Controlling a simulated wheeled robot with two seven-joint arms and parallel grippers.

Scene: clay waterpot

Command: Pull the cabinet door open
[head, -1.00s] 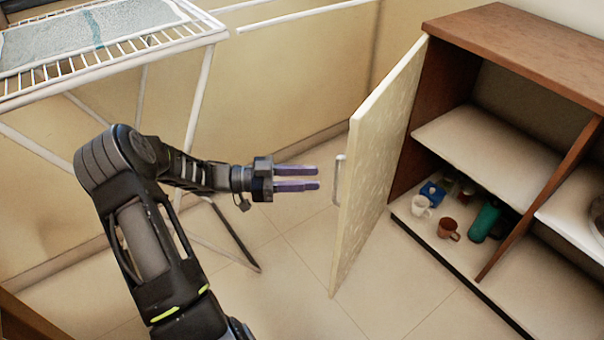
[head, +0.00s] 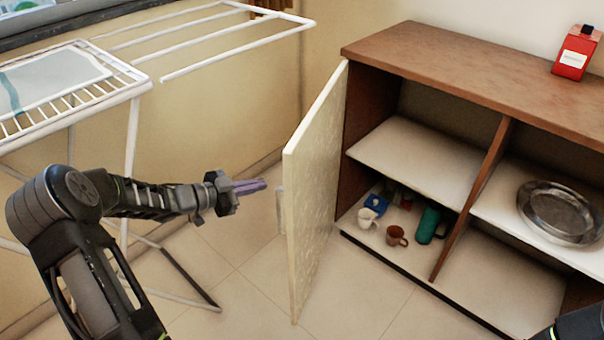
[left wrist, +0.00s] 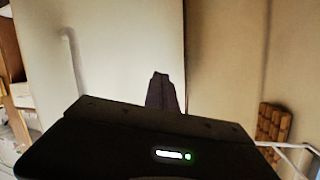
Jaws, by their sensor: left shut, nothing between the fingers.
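The cabinet door (head: 318,190) is a pale panel hinged at the cabinet's left side, and it stands swung wide open. Its handle (head: 280,211) is a light vertical bar on the outer face. In the left wrist view the door (left wrist: 125,60) fills the middle left, with the handle (left wrist: 75,62) at upper left. My left gripper (head: 250,186) is shut and empty, a short way left of the handle and apart from it. Its closed fingers (left wrist: 161,92) show in the left wrist view. A bit of my right arm shows at the lower right corner; its gripper is out of view.
The brown cabinet (head: 470,65) holds a white mug (head: 367,218), a brown mug (head: 396,236), a green bottle (head: 429,224) and a metal dish (head: 560,212). A red box (head: 575,52) stands on top. A white drying rack (head: 135,110) stands at left. Floor before the door is clear.

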